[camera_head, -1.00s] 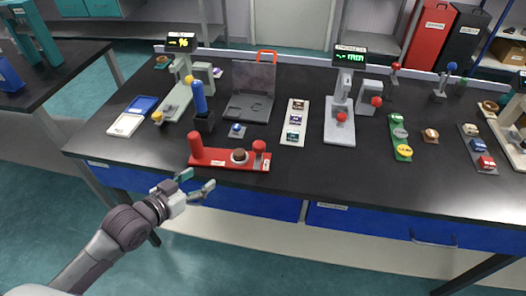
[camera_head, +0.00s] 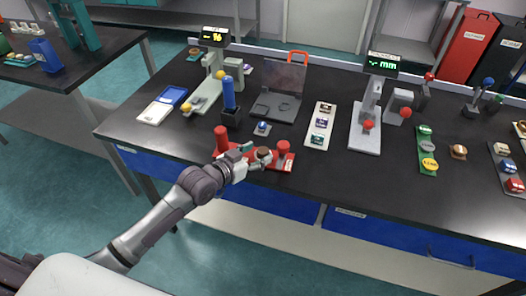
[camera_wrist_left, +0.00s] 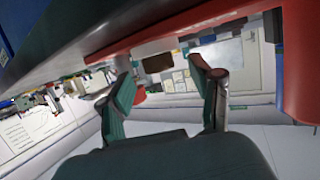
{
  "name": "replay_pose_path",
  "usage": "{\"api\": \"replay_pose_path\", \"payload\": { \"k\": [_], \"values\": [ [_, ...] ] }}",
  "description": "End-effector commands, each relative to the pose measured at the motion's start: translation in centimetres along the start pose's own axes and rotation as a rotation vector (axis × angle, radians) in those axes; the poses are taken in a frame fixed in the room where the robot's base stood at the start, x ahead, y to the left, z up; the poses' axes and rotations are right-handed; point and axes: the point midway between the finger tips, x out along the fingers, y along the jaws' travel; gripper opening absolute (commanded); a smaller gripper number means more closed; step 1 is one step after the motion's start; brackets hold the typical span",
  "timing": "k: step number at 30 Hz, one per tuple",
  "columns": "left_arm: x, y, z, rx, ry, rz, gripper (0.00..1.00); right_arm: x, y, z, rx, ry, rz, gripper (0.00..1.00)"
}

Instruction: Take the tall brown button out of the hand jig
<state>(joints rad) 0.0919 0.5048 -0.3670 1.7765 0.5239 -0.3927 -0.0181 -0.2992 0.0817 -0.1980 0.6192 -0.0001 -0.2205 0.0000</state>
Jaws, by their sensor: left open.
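The red hand jig (camera_head: 284,163) lies near the front edge of the black bench, with a taller red post at its left end and a shorter red knob at its right. The brown button (camera_head: 263,152) sits in the jig's middle on a pale seat. My left gripper (camera_head: 253,157) is open, its fingertips at the button's left side in the head view. In the left wrist view the brown button (camera_wrist_left: 158,64) shows between the two spread fingers of the gripper (camera_wrist_left: 162,72), just beyond the tips. Contact cannot be told. My right gripper is not in view.
A white strip of samples (camera_head: 320,125) and a thickness gauge (camera_head: 366,130) stand to the right. The bench front right of the jig is clear.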

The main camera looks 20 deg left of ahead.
Motion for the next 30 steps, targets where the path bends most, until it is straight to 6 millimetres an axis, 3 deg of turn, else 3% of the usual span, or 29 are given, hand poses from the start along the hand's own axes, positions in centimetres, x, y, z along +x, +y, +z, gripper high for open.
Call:
{"api": "replay_pose_path", "payload": {
  "k": [4, 12, 22, 30],
  "values": [
    [1.6, 0.0, -0.1, 0.001, 0.0, -0.001, 0.64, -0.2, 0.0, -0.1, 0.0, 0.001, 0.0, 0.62],
    [1.9, 0.0, 0.1, 0.001, -0.001, -0.001, 0.63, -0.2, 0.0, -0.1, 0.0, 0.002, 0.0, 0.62],
    [1.8, 0.0, 0.1, 0.001, -0.001, -0.001, 0.08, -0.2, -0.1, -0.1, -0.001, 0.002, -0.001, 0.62],
    [1.8, 0.0, 0.0, 0.001, 0.0, -0.001, 0.07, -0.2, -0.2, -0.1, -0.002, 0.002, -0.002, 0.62]
  ]
}}
